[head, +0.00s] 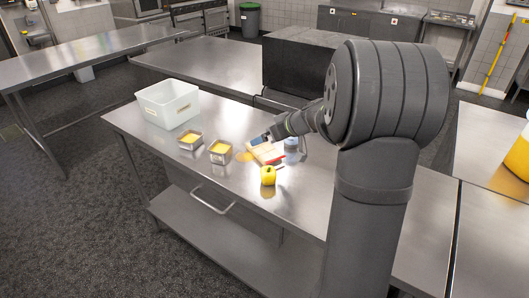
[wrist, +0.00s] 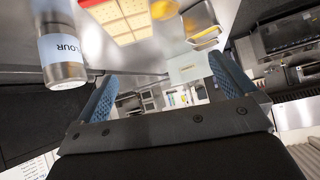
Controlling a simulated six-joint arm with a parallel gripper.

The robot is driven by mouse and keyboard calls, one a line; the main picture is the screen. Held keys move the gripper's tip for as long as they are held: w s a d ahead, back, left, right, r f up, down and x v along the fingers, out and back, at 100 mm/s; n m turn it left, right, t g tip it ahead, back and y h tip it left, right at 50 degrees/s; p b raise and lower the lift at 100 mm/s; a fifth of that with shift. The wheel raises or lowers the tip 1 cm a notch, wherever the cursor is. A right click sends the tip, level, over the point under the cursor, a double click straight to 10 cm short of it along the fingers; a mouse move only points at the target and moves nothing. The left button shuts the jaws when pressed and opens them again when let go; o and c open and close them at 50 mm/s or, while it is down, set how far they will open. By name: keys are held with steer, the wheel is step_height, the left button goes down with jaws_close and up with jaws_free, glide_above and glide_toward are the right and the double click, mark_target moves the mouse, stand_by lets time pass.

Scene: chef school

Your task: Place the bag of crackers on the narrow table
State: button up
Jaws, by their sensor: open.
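The bag of crackers (head: 266,152), cream and red, lies on the steel worktable (head: 140,130). It shows at the top of the wrist view (wrist: 121,20) with pale squares on a red pack. My gripper (head: 260,138) is low over the table beside the bag, and the exact gap is unclear in the head view. In the wrist view my gripper (wrist: 162,75) has its two blue fingers apart with nothing between them. A long slim steel table (head: 75,58) stands at the far left, its top mostly bare; I cannot tell for certain that it is the narrow table.
A flour canister (wrist: 62,55) stands close to my gripper. Two tins with yellow contents, a near one (head: 220,152) and a far one (head: 190,140), a yellow apple (head: 268,176) and a white bin (head: 168,103) share the worktable. An aisle separates it from the slim table.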

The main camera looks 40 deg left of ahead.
step_height(320, 180, up, 3)
steer(key=h, duration=0.3)
steer(key=m+h, duration=0.1)
steer(key=h, duration=0.2)
glide_above(266, 149)
steer(key=d, duration=0.2)
steer(key=f, duration=0.8)
steer(key=shift+s+d+f, duration=0.1)
steer(key=shift+s+f, duration=0.05)
steer(key=shift+s, duration=0.1)
steer(key=shift+s+x, duration=0.2)
steer(key=shift+x, duration=1.15)
steer(key=shift+s+x, duration=0.15)
steer(key=shift+x, duration=1.2)
steer(key=shift+c, duration=0.2)
steer(key=c, duration=1)
steer(key=shift+c, duration=0.4)
